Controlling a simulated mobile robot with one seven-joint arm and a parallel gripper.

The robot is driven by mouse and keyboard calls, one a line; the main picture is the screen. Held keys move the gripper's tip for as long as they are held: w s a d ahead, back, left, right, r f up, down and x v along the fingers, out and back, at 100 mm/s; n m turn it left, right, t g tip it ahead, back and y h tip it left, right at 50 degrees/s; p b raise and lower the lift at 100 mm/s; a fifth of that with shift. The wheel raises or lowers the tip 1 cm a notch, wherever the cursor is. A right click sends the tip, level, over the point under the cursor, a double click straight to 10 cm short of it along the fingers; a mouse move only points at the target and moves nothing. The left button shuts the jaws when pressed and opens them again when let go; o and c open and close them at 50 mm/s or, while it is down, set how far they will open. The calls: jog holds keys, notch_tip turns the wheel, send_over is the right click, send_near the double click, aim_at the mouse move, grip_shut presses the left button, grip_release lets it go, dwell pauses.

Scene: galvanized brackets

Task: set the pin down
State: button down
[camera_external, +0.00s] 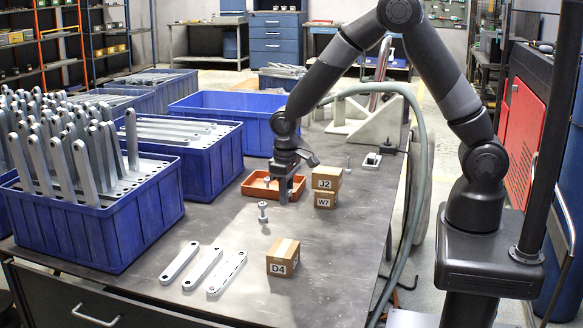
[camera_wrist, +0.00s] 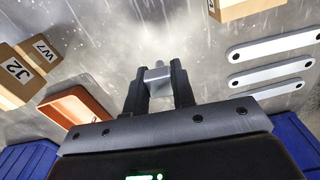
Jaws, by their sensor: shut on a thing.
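My gripper (camera_external: 284,195) is low over the grey table, in front of the orange tray in the outside view. In the wrist view its two dark fingers (camera_wrist: 159,88) are closed on a silvery pin (camera_wrist: 158,75), with a narrower round end showing beyond the fingertips.
The orange tray (camera_external: 253,191) is close behind my gripper. Stacked boxes J2 (camera_external: 327,172) and W7 (camera_external: 325,200) stand right of it. Box D4 (camera_external: 283,262) and flat brackets (camera_external: 202,268) lie nearer. Blue crates (camera_external: 115,235) fill the left.

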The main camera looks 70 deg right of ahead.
jog(key=shift+n, duration=0.5)
jog(key=s+a, duration=0.1)
jog(key=a, duration=0.5)
jog(key=s+a, duration=0.1)
jog(key=a, duration=0.4)
jog(key=s+a, duration=0.1)
jog(key=a, duration=0.5)
jog(key=shift+s+a+r, duration=0.1)
jog(key=shift+a, duration=0.25)
send_over(262, 303)
notch_tip(262, 303, down, 7)
jog(key=shift+d+r, duration=0.1)
jog(key=shift+d, duration=0.05)
jog(key=shift+a+f, duration=0.25)
jog(key=shift+f, duration=1.85)
jog(key=shift+f, duration=0.1)
jog(key=c, duration=1.2)
grip_release()
